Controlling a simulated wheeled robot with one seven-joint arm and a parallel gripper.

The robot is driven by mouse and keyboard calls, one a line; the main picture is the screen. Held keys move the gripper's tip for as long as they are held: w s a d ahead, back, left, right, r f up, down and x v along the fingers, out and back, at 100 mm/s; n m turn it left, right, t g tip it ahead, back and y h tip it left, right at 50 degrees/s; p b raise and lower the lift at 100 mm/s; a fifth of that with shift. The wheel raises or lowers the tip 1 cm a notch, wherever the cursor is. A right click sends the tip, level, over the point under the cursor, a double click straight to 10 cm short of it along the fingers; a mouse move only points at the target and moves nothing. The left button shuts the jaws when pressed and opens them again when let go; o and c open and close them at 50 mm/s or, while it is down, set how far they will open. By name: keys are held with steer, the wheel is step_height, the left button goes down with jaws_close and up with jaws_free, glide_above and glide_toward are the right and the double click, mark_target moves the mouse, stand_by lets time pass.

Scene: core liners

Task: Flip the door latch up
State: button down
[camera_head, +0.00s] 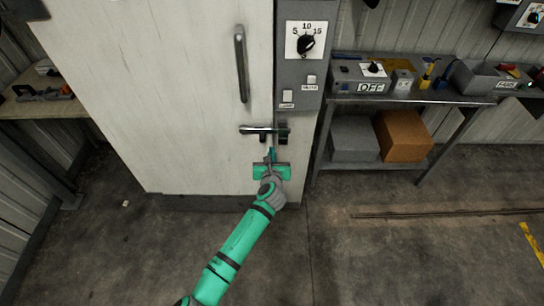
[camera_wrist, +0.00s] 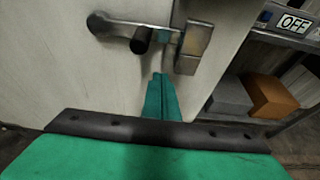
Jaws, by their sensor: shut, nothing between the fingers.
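The door latch (camera_head: 262,130) is a metal bar lying about level across the right edge of the white door (camera_head: 185,90), by the frame. In the wrist view the latch (camera_wrist: 112,25) shows a rounded left end, a dark knob (camera_wrist: 143,39) and a metal catch block (camera_wrist: 194,48) on the right. My gripper (camera_head: 270,153) is just below the latch, its green fingers together and empty. In the wrist view the gripper's fingertips (camera_wrist: 160,76) point up at the space below the knob and catch, apparently apart from them.
A vertical handle (camera_head: 241,64) is on the door above the latch. A grey control panel (camera_head: 303,50) with a dial is above right. A metal shelf (camera_head: 440,98) on the right holds boxes, including a cardboard box (camera_head: 403,136). A workbench (camera_head: 35,107) stands left. Floor in front is mostly clear.

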mark_target(265, 135)
steer(key=w, duration=0.1)
steer(key=w+r, duration=0.1)
steer(key=w, duration=0.1)
steer(key=w+r, duration=0.1)
steer(key=w, duration=0.1)
steer(key=shift+r, duration=0.1)
stand_by(0.5)
